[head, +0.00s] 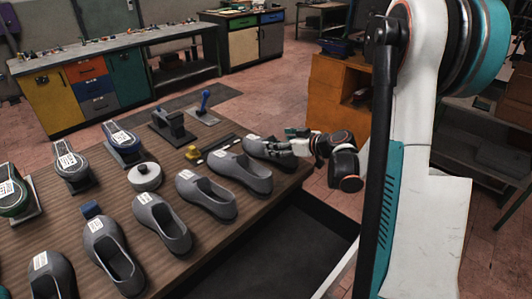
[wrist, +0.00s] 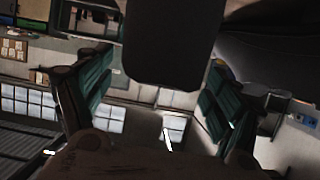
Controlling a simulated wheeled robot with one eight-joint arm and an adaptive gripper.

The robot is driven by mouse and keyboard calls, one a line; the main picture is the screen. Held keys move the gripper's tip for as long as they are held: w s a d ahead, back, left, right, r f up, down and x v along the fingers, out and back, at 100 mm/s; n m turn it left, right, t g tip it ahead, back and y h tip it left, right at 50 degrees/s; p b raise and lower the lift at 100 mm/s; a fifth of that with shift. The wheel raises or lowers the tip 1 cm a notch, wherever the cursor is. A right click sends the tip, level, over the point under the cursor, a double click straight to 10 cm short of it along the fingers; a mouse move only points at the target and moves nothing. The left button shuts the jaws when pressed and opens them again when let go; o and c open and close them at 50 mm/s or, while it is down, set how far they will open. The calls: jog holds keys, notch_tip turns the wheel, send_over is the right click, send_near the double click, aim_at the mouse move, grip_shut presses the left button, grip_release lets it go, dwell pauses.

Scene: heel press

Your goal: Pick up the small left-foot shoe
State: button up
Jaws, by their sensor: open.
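Several grey slip-on shoes with white labels lie on the wooden table. The labels are too small to read, so I cannot tell which is the small left-foot one. One shoe (head: 262,149) lies at the far right end, partly hidden by my gripper (head: 293,140). Other shoes are the one beside it (head: 243,173), a middle one (head: 207,198), one further left (head: 163,225) and nearer ones (head: 113,255). My gripper is open at the right end of the far-right shoe; contact is unclear. In the wrist view its teal fingers stand apart (wrist: 160,85); a dark shape lies at upper right.
On the wooden table (head: 60,213), a white round object (head: 145,178), a blue-handled tool (head: 204,104) and labelled devices (head: 70,165) stand behind the shoes. An orange cabinet (head: 330,85) stands beyond the right end. A workbench (head: 120,45) lies at the back.

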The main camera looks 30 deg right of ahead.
jog(key=b+x, duration=0.1)
jog(key=x, duration=0.2)
jog(key=b+x, duration=0.1)
jog(key=x, duration=0.2)
jog(key=shift+s+d+f, duration=0.1)
jog(key=shift+d+f, duration=0.1)
jog(key=shift+f, duration=0.1)
jog(key=shift+w, duration=0.25)
jog(key=c, duration=1.4)
